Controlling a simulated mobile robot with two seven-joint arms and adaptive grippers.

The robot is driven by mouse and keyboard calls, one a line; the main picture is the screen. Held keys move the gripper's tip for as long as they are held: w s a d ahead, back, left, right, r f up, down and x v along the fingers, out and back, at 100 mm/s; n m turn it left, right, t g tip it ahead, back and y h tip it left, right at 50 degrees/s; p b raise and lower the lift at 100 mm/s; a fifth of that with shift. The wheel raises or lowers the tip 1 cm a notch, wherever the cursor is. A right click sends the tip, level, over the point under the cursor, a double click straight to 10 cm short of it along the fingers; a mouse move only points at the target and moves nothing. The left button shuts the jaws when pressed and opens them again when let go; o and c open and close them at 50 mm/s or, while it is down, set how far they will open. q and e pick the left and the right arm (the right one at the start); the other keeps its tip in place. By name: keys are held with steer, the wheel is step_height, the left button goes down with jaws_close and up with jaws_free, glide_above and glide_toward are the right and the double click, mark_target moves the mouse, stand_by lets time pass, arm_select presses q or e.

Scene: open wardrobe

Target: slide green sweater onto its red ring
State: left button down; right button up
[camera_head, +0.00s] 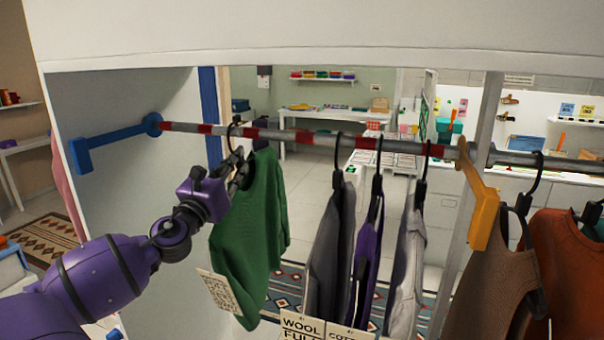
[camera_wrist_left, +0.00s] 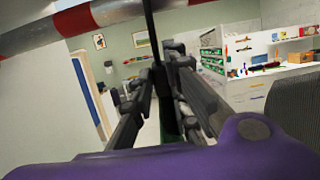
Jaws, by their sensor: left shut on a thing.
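The green sweater (camera_head: 251,235) hangs on a black hanger from the left part of the rail (camera_head: 275,134). Its hook (camera_head: 231,132) sits on a grey stretch of rail, between a red ring (camera_head: 205,128) on its left and a closer red ring (camera_head: 251,132) on its right. My left gripper (camera_head: 239,165) is shut on the hanger just below the hook. In the left wrist view, its fingers (camera_wrist_left: 158,90) close around the dark hanger stem (camera_wrist_left: 150,35), with a red ring (camera_wrist_left: 75,20) on the rail above. My right gripper is not in view.
A blue bracket (camera_head: 110,141) holds the rail's left end, and a yellow bracket (camera_head: 480,205) stands at its right. Grey (camera_head: 328,250) and purple (camera_head: 368,255) garments hang right of the sweater, with a gap between. Brown garments (camera_head: 575,270) hang beyond the yellow bracket.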

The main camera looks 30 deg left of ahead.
arm_select(q)
steer(key=s+a, duration=0.1)
steer(key=a, duration=0.6)
steer(key=shift+s+b, duration=0.3)
steer(key=shift+b, duration=0.05)
steer(key=c, duration=1.6)
jaws_free()
steer(key=v, duration=1.2)
steer(key=shift+d, duration=0.15)
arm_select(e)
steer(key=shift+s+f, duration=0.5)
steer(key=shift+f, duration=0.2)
